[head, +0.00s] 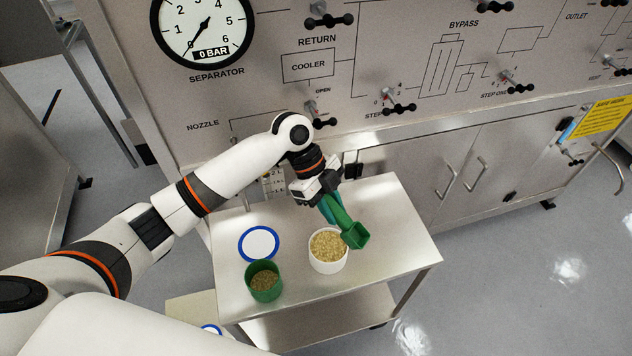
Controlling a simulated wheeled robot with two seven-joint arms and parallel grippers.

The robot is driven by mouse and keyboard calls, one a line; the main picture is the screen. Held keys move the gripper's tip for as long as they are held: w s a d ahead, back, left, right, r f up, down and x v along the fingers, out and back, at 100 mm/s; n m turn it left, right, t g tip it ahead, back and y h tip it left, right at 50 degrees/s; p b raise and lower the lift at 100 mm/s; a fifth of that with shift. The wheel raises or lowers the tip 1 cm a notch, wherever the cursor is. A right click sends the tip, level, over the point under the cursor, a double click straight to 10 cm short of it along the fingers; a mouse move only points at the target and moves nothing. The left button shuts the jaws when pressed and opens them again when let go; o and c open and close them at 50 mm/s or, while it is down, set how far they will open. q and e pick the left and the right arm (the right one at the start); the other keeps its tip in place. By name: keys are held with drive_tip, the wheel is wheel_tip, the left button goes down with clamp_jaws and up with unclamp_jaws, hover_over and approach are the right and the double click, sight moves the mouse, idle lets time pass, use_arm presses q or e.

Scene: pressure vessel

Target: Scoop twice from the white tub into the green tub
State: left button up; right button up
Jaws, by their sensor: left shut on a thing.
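A white tub (328,266) full of tan grains stands near the middle of the steel cart. A green tub (265,294) with darker, brownish-green contents stands to its left, closer to the cart's front edge. My left gripper (325,196) is shut on the handle of a green scoop (355,235), above the cart and behind the white tub. The scoop slants down to the right, and its bowl is beside the white tub's upper right rim in the picture. I cannot tell whether the bowl holds grains or touches the tub. My right gripper is not in view.
A white lid with a blue rim (259,244) lies on the cart (395,240) behind the green tub. The cart's right part is clear. A steel panel (350,75) with gauge, valves and black handles rises behind. Part of another blue-rimmed item (211,329) shows low at left.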

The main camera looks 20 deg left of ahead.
use_arm(q)
drive_tip(key=w+a+m+y+p, duration=0.1)
drive_tip(key=w+a+m+y, duration=0.1)
drive_tip(key=a, duration=0.3)
drive_tip(key=shift+s+d+f+b, duration=0.1)
drive_tip(key=shift+s+f+b, duration=0.05)
drive_tip(key=shift+f+b, duration=4.95)
use_arm(e)
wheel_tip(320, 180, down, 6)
drive_tip(key=p, duration=0.1)
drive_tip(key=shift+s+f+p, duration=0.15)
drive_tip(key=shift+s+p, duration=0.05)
drive_tip(key=shift+p, duration=0.15)
use_arm(q)
drive_tip(key=shift+f, duration=0.75)
